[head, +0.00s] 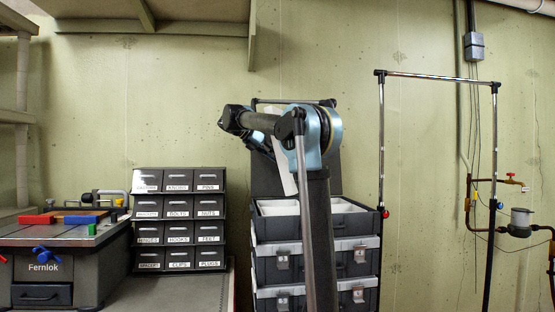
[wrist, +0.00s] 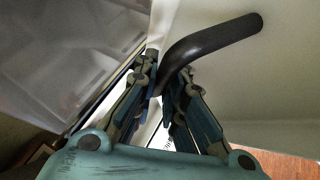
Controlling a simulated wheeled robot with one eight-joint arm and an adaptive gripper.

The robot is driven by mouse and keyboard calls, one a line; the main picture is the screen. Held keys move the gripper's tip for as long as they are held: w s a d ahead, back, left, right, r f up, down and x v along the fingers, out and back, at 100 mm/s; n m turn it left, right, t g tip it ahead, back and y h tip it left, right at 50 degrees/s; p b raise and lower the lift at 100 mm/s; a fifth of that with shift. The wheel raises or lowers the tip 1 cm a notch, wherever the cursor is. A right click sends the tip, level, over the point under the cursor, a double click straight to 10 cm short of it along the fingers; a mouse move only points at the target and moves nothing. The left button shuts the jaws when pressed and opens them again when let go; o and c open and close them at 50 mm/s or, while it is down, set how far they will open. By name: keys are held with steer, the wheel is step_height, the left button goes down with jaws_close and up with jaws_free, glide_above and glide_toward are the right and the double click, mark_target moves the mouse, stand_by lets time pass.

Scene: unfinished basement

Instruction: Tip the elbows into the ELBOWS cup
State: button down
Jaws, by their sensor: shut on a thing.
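In the wrist view my gripper (wrist: 167,67) has its two fingers close together on a dark, bent, handle-like bar (wrist: 218,36). The bar curves up and to the right from between the fingertips. What it belongs to is not clear. In the head view my arm hides most of the gripper. A narrow white piece (head: 284,172) hangs below the arm in front of the open case; I cannot tell whether it is joined to the held bar. No elbows and no cup marked ELBOWS can be made out in either view.
A dark stacked tool case (head: 316,247) stands open behind my arm, with pale trays on top. Left of it is a labelled drawer cabinet (head: 178,220) and a Fernlok machine (head: 80,268). A metal frame (head: 437,76) and pipes (head: 471,240) are at right.

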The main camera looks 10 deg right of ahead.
steer(key=shift+w+a+f+n+g+h, duration=0.2)
steer(key=shift+w+a+f+h, duration=0.3)
steer(key=shift+a, duration=0.35)
steer(key=shift+w+a+f+n+g+h, duration=0.1)
steer(key=shift+w+a+f+n+h, duration=0.2)
steer(key=shift+w+a+h, duration=0.45)
steer(key=shift+w+a+f+n+g+h, duration=0.1)
steer(key=shift+w+a+f+n+h, duration=0.2)
steer(key=shift+a, duration=0.7)
steer(key=shift+f, duration=0.1)
stand_by(0.5)
steer(key=shift+r, duration=0.6)
steer(key=shift+f, duration=0.6)
